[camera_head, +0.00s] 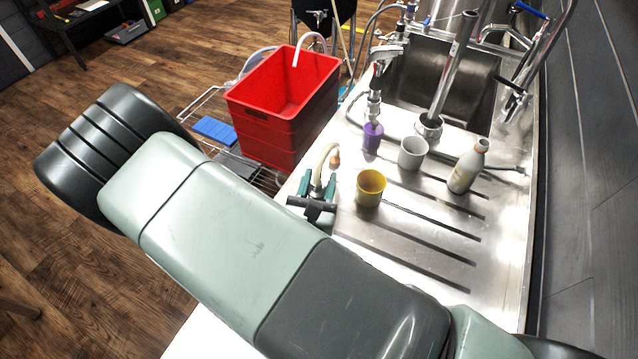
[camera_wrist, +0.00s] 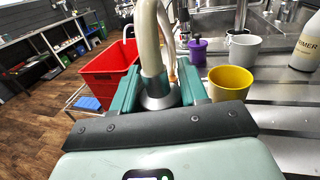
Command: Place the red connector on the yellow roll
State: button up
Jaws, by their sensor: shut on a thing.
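My gripper (camera_head: 318,188) is shut on the grey metal collar (camera_wrist: 158,92) of a short beige curved hose, between its teal fingers. The hose rises from the collar and bends over to an orange-red tip (camera_head: 335,159), the only part that fits the red connector. The tip hangs free, pointing down, beyond the fingers. The yellow roll (camera_head: 370,190) stands upright on the steel drainboard, its hollow top open, to the right of my gripper. It also shows in the wrist view (camera_wrist: 230,84), right of the fingers. The tip is apart from the roll, up and left of it in the head view.
A grey-white cup (camera_head: 412,154), a purple item (camera_head: 372,138) and a pale bottle (camera_head: 467,168) stand on the ribbed drainboard (camera_head: 430,240). Behind are the sink (camera_head: 440,85) and its taps. A red crate (camera_head: 275,120) stands left. The drainboard in front of the roll is clear.

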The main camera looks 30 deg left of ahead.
jog(key=shift+f, duration=0.35)
jog(key=shift+f, duration=0.15)
jog(key=o, duration=1.2)
jog(key=shift+c, duration=0.2)
